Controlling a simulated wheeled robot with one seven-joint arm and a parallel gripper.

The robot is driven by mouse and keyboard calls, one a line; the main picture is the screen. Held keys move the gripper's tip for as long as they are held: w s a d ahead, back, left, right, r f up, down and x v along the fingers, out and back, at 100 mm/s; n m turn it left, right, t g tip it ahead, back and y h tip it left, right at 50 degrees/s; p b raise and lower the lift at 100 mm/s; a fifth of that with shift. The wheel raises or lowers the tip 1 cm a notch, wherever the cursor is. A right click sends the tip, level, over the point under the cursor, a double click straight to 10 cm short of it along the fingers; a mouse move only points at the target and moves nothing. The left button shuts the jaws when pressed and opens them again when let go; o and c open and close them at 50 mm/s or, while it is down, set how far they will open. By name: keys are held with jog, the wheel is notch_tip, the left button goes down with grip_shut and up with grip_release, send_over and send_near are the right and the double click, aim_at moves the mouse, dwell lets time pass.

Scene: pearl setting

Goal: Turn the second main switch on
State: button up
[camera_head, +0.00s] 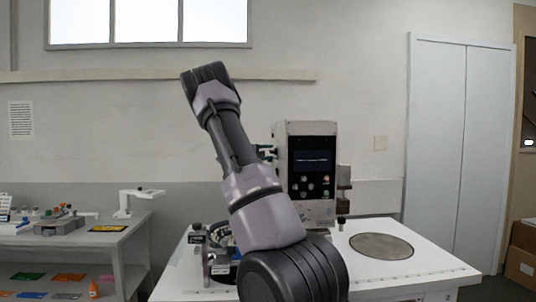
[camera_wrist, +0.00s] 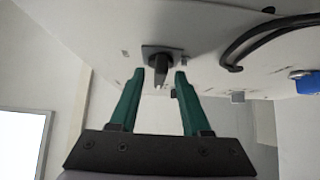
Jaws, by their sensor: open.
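In the wrist view a black rotary switch knob (camera_wrist: 158,61) sits on a small grey plate on a pale panel. It appears between the tips of my gripper (camera_wrist: 160,77), whose two green fingers are open. I cannot tell whether the fingers touch the knob. In the head view a pale machine (camera_head: 307,204) with a dark display and several buttons stands on the white table. The switch is hidden in the head view.
In the wrist view a black cable (camera_wrist: 245,42) and a blue part (camera_wrist: 302,74) are to the right. In the head view, the white table (camera_head: 430,268) has a round grey disc (camera_head: 381,246). A side bench (camera_head: 130,228) stands left.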

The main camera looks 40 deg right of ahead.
grip_shut()
jog(key=shift+f, duration=0.1)
jog(key=shift+w+d+f+m+g+h, duration=0.25)
jog(key=shift+m+g+h, duration=0.7)
jog(key=shift+m+g, duration=2.8)
jog(key=shift+w+f+m+g+h, duration=0.3)
jog(key=shift+m+g+h, duration=0.6)
jog(key=shift+m+g, duration=2.85)
jog(key=shift+w+d+f+m+g+h, duration=0.25)
jog(key=shift+m+g+h, duration=1)
jog(key=shift+m, duration=4.65)
jog(key=shift+s+a+m+g+y, duration=0.1)
jog(key=shift+m+g+y, duration=0.2)
jog(key=shift+g+y, duration=0.2)
grip_release()
